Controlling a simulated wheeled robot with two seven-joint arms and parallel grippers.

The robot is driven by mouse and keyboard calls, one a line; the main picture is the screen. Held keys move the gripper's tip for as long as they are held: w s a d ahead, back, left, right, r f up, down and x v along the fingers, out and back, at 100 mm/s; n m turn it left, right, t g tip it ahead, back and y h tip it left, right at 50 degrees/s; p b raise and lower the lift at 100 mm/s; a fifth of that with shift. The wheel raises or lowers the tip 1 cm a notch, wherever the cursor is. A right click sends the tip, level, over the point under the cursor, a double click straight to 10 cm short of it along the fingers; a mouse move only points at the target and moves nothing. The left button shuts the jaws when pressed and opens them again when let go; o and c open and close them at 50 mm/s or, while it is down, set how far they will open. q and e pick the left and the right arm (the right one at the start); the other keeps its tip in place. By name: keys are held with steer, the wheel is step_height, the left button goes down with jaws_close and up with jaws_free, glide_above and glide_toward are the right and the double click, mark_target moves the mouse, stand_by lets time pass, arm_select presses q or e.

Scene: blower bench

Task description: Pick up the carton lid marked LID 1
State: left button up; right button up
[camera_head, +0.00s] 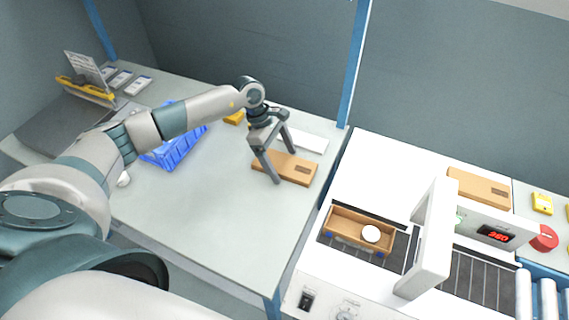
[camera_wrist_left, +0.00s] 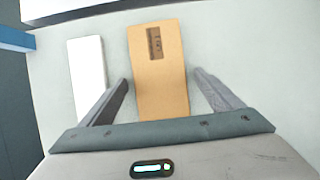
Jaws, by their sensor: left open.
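A flat brown carton lid (camera_head: 297,170) lies on the left table near its right edge. It shows in the left wrist view (camera_wrist_left: 160,75) with a dark label near its far end; the print is too small to read surely. My left gripper (camera_head: 284,168) is open above the lid, and in the wrist view its fingers (camera_wrist_left: 165,88) stand on either side of the lid, apart from it. Another brown lid or board (camera_head: 478,187) lies on the white machine at the right. My right gripper is not in view.
A white flat piece (camera_head: 311,141) lies just beside the lid, also seen in the wrist view (camera_wrist_left: 88,78). A blue crate (camera_head: 180,148) stands left. An open carton (camera_head: 350,232) with a round white item sits on the conveyor, near a white arch (camera_head: 432,240). The table front is clear.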

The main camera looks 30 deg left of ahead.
mark_target(284, 164)
arm_select(q)
steer(key=c, duration=1.1)
steer(key=shift+r, duration=0.1)
